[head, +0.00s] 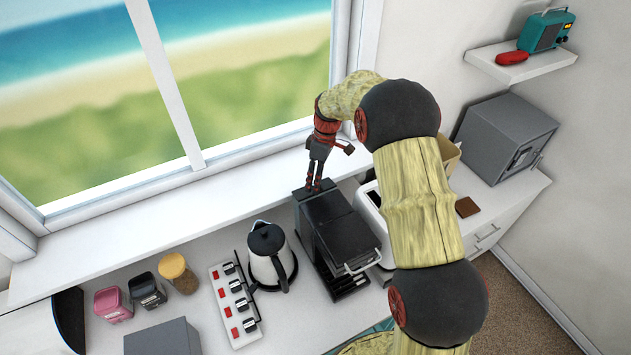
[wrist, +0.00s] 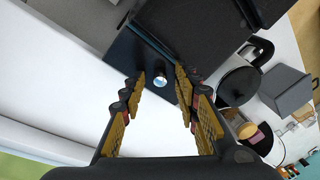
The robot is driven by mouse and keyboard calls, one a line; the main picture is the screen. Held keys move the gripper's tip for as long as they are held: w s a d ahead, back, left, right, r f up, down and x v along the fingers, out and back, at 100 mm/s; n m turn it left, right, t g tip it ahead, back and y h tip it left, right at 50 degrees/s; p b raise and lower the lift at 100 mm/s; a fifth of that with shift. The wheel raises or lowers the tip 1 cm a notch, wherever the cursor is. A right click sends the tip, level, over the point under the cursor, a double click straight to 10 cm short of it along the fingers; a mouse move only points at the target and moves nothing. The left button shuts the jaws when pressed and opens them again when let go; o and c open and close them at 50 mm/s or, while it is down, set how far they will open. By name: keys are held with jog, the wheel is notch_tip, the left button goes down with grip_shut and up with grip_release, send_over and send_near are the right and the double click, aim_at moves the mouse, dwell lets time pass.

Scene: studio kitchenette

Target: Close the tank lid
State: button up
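A dark coffee machine (head: 345,235) stands on the counter under the window. The dark tank lid (head: 303,195) is at its back end. In the wrist view the lid (wrist: 128,68) is a dark blue-grey panel, with a small shiny round knob (wrist: 159,80) near its edge. My gripper (head: 314,188) points down over this back end. In the wrist view my gripper (wrist: 160,77) is open, with its fingertips on either side of the knob and a gap between them. I cannot tell whether the fingertips touch the lid, or how far it is tilted.
A kettle (head: 271,258) and a switched power strip (head: 235,305) stand left of the machine. Jars (head: 178,273) are farther left. A white appliance (head: 372,207) is close on the right, partly behind my arm. The window sill (head: 250,180) runs close behind the machine.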

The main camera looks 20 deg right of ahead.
notch_tip(320, 180, up, 12)
jog(key=w+d, duration=0.1)
jog(key=d, duration=0.1)
jog(key=shift+f, duration=0.2)
jog(key=shift+c, duration=0.5)
